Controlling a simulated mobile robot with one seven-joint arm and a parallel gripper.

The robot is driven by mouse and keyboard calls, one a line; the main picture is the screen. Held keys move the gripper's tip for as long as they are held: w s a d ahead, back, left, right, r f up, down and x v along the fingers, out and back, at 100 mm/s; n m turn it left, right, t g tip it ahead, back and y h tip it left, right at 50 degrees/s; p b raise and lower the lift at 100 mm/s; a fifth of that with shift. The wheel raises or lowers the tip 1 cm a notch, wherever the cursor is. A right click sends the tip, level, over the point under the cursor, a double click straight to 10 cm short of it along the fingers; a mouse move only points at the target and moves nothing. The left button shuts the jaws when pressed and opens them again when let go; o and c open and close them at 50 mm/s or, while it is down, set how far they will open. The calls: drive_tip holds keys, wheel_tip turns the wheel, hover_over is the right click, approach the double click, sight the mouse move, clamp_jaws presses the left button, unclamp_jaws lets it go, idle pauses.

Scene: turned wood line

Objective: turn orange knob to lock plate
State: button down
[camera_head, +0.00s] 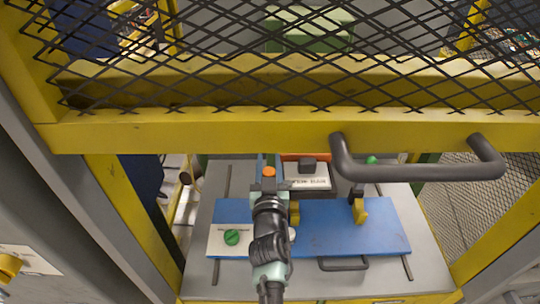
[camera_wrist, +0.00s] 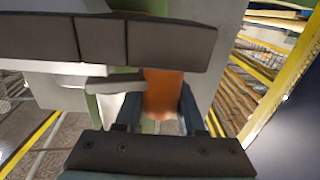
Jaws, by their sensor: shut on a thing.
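The orange knob (camera_head: 269,171) shows just beyond the tip of my gripper (camera_head: 269,186) in the head view, at the far side of the blue plate (camera_head: 335,232). In the wrist view an orange part (camera_wrist: 161,95) stands between the two dark fingers of my gripper (camera_wrist: 150,97), with blue sides around its lower end. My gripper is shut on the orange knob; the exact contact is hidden. The blue plate lies flat on a grey table (camera_head: 205,270). My arm covers part of the plate. The knob's turn angle cannot be told.
A yellow guard frame (camera_head: 250,132) with black mesh and a dark handle (camera_head: 415,172) spans above the table. A yellow-and-black clamp (camera_head: 359,207) stands at right. A white-labelled block (camera_head: 307,176) is close beside my gripper.

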drive_tip(key=shift+a+r+n+y+p, duration=0.15)
drive_tip(key=shift+r+n+y+p, duration=0.3)
drive_tip(key=shift+p, duration=0.8)
drive_tip(key=shift+a+r+n+y+p, duration=0.1)
drive_tip(key=shift+n+y+p, duration=0.15)
drive_tip(key=shift+y+p, duration=0.7)
drive_tip(key=shift+a+f+n+g+y+p, duration=0.15)
drive_tip(key=shift+f+n+y+p, duration=0.1)
drive_tip(key=shift+n+y+p, duration=0.4)
drive_tip(key=shift+a+f+n+g+y+p, duration=0.2)
drive_tip(key=shift+y+p, duration=0.25)
drive_tip(key=shift+p, duration=0.45)
drive_tip(key=c, duration=0.5)
unclamp_jaws()
drive_tip(key=shift+s+d, duration=0.1)
drive_tip(key=shift+d, duration=0.1)
